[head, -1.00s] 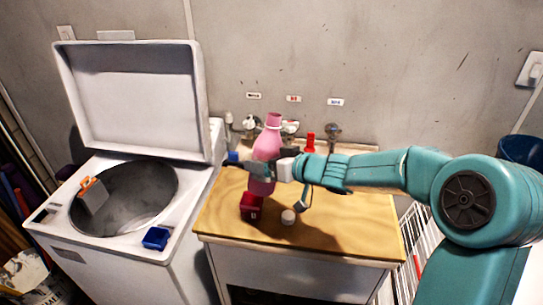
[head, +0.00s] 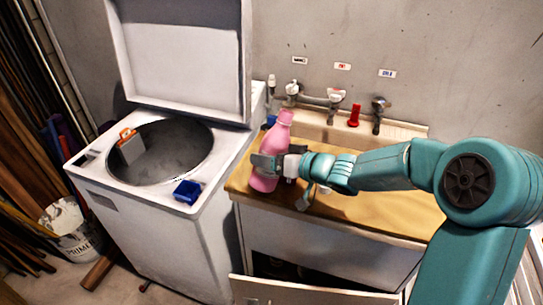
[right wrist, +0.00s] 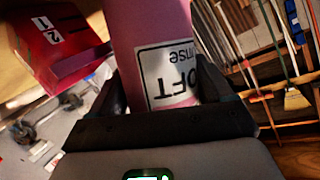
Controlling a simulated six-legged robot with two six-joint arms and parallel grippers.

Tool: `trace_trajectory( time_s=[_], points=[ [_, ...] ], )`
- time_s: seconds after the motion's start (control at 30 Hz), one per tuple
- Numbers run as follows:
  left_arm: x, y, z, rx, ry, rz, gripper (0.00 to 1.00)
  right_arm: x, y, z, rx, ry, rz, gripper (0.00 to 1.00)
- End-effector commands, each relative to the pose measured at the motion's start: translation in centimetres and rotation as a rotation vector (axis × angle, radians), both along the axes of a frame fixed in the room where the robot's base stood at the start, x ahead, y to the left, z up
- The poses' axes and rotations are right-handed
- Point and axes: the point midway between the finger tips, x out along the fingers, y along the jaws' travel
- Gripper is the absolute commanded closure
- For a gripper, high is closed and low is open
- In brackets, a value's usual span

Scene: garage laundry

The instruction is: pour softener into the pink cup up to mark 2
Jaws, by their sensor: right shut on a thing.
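The pink softener bottle (head: 281,138) is in my right gripper (head: 268,166), over the front left of the wooden counter in the head view. It leans slightly, with its top to the right. In the right wrist view the bottle (right wrist: 125,40) stands between the gripper's fingers (right wrist: 160,105), its white label upside down. A reddish-pink cup (right wrist: 35,75) with a white mark label showing a 2 is left of the bottle there. The cup does not show in the head view. Liquid inside it cannot be seen. My left gripper is not in view.
Taps and a red object (head: 354,115) are behind the counter (head: 390,210). A white panel (head: 300,291) juts out below.

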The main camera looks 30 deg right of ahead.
Motion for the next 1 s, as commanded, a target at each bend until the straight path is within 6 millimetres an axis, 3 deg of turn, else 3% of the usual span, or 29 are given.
trace_trajectory(
  time_s=[1.0],
  points=[
    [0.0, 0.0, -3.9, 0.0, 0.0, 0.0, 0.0, -0.8, 4.3, -5.3, 0.479, 0.103, 0.006, 0.73]
  ],
)
